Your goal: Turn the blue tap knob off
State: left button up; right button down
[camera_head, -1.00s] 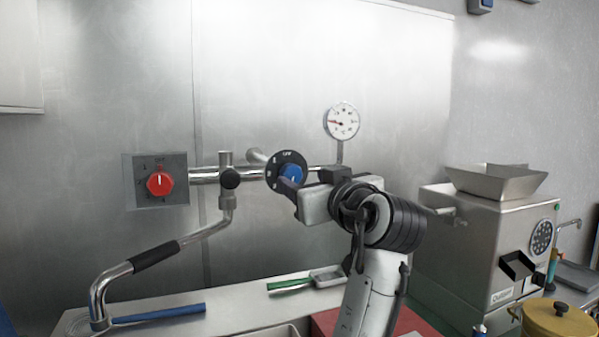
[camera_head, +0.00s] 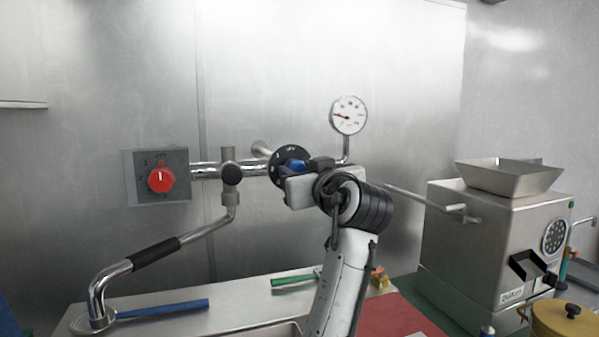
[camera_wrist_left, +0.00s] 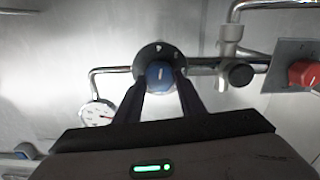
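The blue tap knob (camera_head: 296,166) sits on a round black dial plate (camera_head: 280,176) on the wall pipe. It also shows in the left wrist view (camera_wrist_left: 160,76), with its pale pointer mark nearly upright. My left gripper (camera_head: 297,170) is at the knob and partly hides it in the head view. In the left wrist view the two black fingers (camera_wrist_left: 161,84) are spread, one on each side of the knob. Whether they touch it is not clear. My right gripper is not in view.
A red knob (camera_head: 161,180) on a grey plate is at the left. A swivel spout (camera_head: 150,256) hangs from the pipe. A pressure gauge (camera_head: 348,115) stands above on the right. A steel grinder (camera_head: 490,245) is at the right.

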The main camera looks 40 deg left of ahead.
pick_arm(q)
jog(key=shift+m, duration=0.3)
jog(key=m, duration=0.3)
jog(key=shift+m+p, duration=0.3)
jog(key=m, duration=0.4)
jog(key=shift+w+f, duration=0.1)
jog(key=shift+f+m, duration=0.15)
jog(key=shift+m, duration=6.35)
jog(key=shift+f+m, duration=0.15)
jog(key=shift+m, duration=6.35)
jog(key=o, duration=1)
jog(key=shift+o, duration=0.2)
